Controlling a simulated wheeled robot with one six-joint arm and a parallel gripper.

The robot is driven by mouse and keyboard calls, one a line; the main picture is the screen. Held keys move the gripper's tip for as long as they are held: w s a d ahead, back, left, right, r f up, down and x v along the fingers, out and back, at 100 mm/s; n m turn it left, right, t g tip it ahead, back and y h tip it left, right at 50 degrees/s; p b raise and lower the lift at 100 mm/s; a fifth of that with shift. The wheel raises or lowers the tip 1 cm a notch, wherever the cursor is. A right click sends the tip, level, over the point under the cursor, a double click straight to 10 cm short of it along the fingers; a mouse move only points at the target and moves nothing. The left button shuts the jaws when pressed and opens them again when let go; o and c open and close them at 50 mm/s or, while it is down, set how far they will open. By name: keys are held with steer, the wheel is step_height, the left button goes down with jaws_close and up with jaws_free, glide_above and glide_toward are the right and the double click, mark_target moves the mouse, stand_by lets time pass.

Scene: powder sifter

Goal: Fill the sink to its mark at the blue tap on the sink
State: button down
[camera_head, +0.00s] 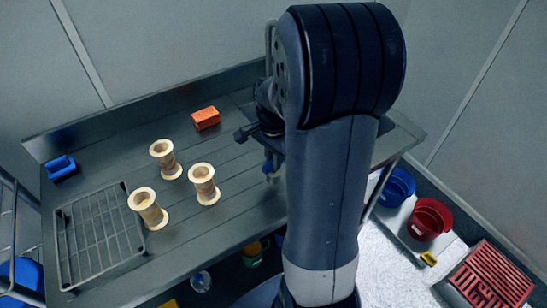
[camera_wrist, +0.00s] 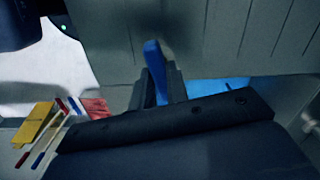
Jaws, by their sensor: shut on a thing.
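The blue tap lever (camera_wrist: 153,72) stands upright in the middle of the wrist view, between the dark fingers of my gripper (camera_wrist: 158,85). My gripper is shut on it. In the head view my gripper (camera_head: 262,132) is at the right part of the steel bench, partly covered by my own arm. A small blue piece, likely of the tap (camera_head: 268,165), shows just below it. The sink basin, its mark and any water level are hidden behind my arm. A bright blue patch (camera_wrist: 218,86) lies behind the gripper in the wrist view; I cannot tell what it is.
The steel bench (camera_head: 240,168) holds three cream spools (camera_head: 203,184), an orange block (camera_head: 206,118), a blue object (camera_head: 61,168) and a wire rack (camera_head: 95,236). On the right are a blue bucket (camera_head: 398,186), a red bucket (camera_head: 430,219) and a red slatted crate (camera_head: 490,276).

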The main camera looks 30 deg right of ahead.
steer(key=shift+m, duration=0.3)
stand_by(0.4)
steer(key=c, duration=1.4)
jaws_free()
step_height(320, 180, up, 11)
steer(key=shift+f, duration=0.1)
